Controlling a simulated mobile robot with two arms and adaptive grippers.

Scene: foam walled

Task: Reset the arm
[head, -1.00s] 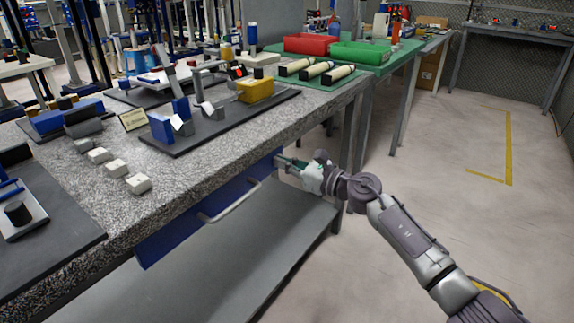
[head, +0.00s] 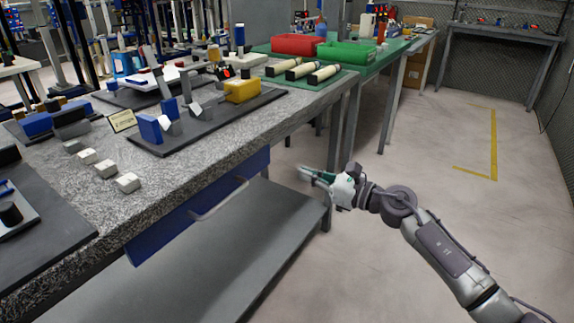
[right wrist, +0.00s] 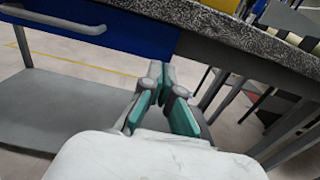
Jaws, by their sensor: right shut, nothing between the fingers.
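My right arm reaches in from the lower right of the head view. Its gripper (head: 308,174) is to the right of the workbench, apart from it, below the level of the worktop. In the right wrist view the green-padded fingers (right wrist: 160,80) are closed together with nothing between them. The blue drawer (head: 200,208) with a grey handle (head: 220,199) hangs under the worktop, to the left of the gripper; it also shows in the right wrist view (right wrist: 135,28). My left gripper is not in view.
The speckled worktop (head: 190,170) holds blue and yellow fixtures, white blocks and cream cylinders. A grey lower shelf (head: 225,250) sits under the drawer. A green table with red (head: 298,45) and green (head: 345,54) bins stands behind. The floor (head: 430,150) on the right is clear.

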